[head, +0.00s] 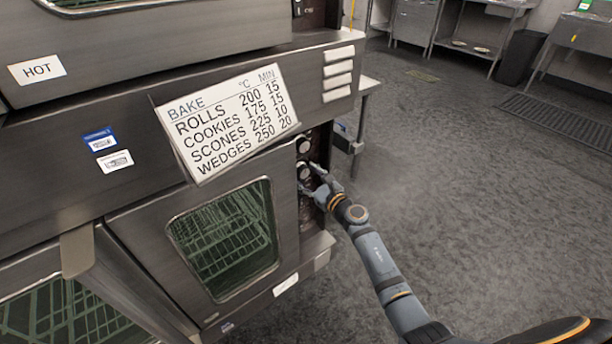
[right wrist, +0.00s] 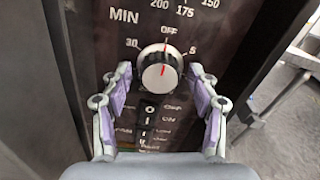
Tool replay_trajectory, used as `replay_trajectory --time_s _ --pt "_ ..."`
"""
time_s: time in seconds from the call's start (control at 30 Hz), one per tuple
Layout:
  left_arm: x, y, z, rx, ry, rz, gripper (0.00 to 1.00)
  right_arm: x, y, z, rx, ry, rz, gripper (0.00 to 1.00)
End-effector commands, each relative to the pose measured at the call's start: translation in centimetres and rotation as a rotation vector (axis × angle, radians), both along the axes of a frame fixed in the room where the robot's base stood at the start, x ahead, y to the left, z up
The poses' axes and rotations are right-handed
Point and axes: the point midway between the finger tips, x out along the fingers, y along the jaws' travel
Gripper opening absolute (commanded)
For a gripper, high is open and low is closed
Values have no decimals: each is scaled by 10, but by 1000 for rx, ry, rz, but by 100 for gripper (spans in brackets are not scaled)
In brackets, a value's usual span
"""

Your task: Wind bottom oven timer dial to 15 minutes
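The bottom oven's timer dial (right wrist: 160,68) is a round silver-white knob with a red line, on a dark panel marked MIN. Its red line points up at the OFF mark; 30 is at its left and 5 at its right. My right gripper (right wrist: 159,74) is open, with one finger on each side of the dial. Whether the fingers touch it I cannot tell. In the head view my right gripper (head: 318,182) is at the oven's control panel, near the lower of two visible knobs. My left gripper is not in view.
A bake chart (head: 228,120) on the oven front lists temperatures and minutes. A second knob (head: 304,146) sits above. A switch (right wrist: 147,122) is below the dial. The oven door (head: 150,245) is left of the panel. Open floor (head: 450,200) lies to the right.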

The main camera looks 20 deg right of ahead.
Motion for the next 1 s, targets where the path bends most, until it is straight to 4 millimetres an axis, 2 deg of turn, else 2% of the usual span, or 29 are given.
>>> replay_trajectory --time_s 0.03,0.3,0.37,0.67,1.0 --pt "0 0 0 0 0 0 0 0 0 0 0 0 0 50" --pt "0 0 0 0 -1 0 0 0 0 0 0 0 0 14" --pt "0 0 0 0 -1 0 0 0 0 0 0 0 0 8" --pt "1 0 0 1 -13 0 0 0 0 0 44 17 0 8" --pt "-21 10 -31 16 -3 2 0 -1 0 2 271 100 0 8"
